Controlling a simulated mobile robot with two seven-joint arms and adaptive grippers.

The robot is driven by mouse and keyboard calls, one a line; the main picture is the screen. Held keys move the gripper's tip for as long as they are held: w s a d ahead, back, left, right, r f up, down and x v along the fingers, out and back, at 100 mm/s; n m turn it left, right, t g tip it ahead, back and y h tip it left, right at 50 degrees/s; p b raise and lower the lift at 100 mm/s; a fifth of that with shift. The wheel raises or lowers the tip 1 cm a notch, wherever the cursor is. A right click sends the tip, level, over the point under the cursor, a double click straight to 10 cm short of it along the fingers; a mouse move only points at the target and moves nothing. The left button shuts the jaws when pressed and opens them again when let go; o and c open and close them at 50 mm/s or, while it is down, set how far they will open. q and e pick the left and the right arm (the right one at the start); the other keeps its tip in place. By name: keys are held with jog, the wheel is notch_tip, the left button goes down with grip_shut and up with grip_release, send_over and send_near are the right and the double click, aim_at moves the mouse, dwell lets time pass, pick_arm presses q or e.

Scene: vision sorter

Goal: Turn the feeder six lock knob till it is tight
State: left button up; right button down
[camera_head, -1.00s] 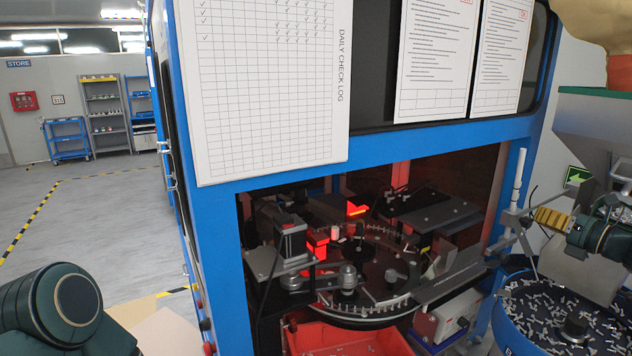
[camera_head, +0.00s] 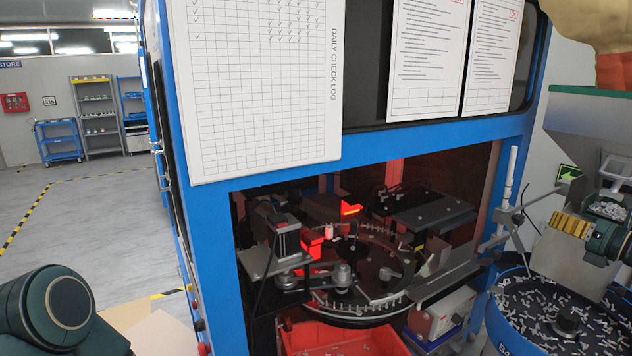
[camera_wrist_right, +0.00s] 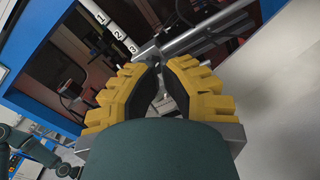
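In the head view a white upright post (camera_head: 509,178) with a grey clamp stands at the cabinet's right front corner. I cannot make out the feeder six lock knob for sure. In the right wrist view a grey clamp (camera_wrist_right: 147,52) on rods lies just beyond my fingertips, beside labels 1, 2 and 3. My right gripper (camera_head: 556,221), with yellow fingers, is right of the post and apart from it in the head view. In the wrist view its fingers (camera_wrist_right: 160,68) have a narrow gap and hold nothing I can see. My left gripper is out of view.
A blue bowl feeder (camera_head: 500,325) full of small parts sits below my right gripper. A grey hopper (camera_head: 585,122) is above it. The blue cabinet frame (camera_head: 380,155) encloses a round dial (camera_head: 360,300) and a red bin (camera_head: 345,340). The floor at left is clear.

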aim_at(510, 212)
jog(key=shift+w+a+n+b, duration=0.3)
jog(key=shift+w+a+n, duration=0.3)
jog(key=shift+a+n, duration=0.85)
jog(key=shift+w+a+n+b, duration=0.25)
jog(key=shift+w+a+n, duration=0.45)
jog(key=shift+n, duration=1.45)
jog(key=shift+w+a+n+b, duration=0.4)
jog(key=shift+a+n, duration=0.8)
jog(key=shift+n, duration=0.6)
jog(key=shift+f, duration=0.15)
